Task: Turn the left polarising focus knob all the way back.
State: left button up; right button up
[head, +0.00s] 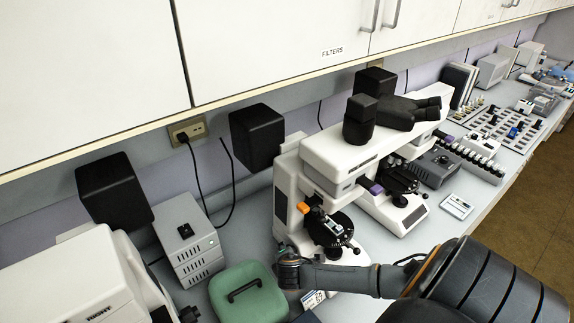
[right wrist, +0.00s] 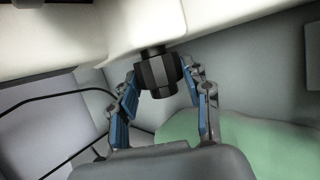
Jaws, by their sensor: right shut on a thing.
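The white microscope (head: 345,160) stands on the bench at the middle, with a round black stage (head: 328,228). In the right wrist view a black, ridged focus knob (right wrist: 158,72) sticks out on a short shaft from the white body (right wrist: 140,25). My right gripper (right wrist: 161,82) has its blue-padded fingers on both sides of this knob and is shut on it. In the head view my right gripper (head: 287,262) is at the left side of the microscope's base, and the knob is hidden there. My left gripper is not in view.
A green case with a black handle (head: 247,293) lies close left of my right gripper. A grey box (head: 188,238) and another white instrument (head: 85,285) stand further left. Wall cabinets (head: 270,50) hang above. A black cable runs behind.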

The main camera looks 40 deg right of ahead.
jog(key=shift+w+r+g+p, duration=0.2)
jog(key=shift+r+g+p, duration=0.25)
jog(key=shift+g+p, duration=0.85)
jog(key=shift+w+f+n+g+y+p, duration=0.15)
jog(key=shift+n+g+y+p, duration=0.15)
jog(key=shift+p, duration=0.75)
jog(key=shift+g, duration=0.4)
jog(key=shift+w+f+n+g, duration=0.15)
jog(key=shift+n+g, duration=0.15)
jog(key=shift+g, duration=0.5)
jog(key=shift+g+y+b, duration=0.3)
jog(key=shift+g+b, duration=0.4)
jog(key=shift+g, duration=0.4)
jog(key=shift+d+n, duration=0.1)
jog(key=shift+n, duration=0.2)
jog(key=o, duration=1.1)
jog(key=shift+o, duration=0.2)
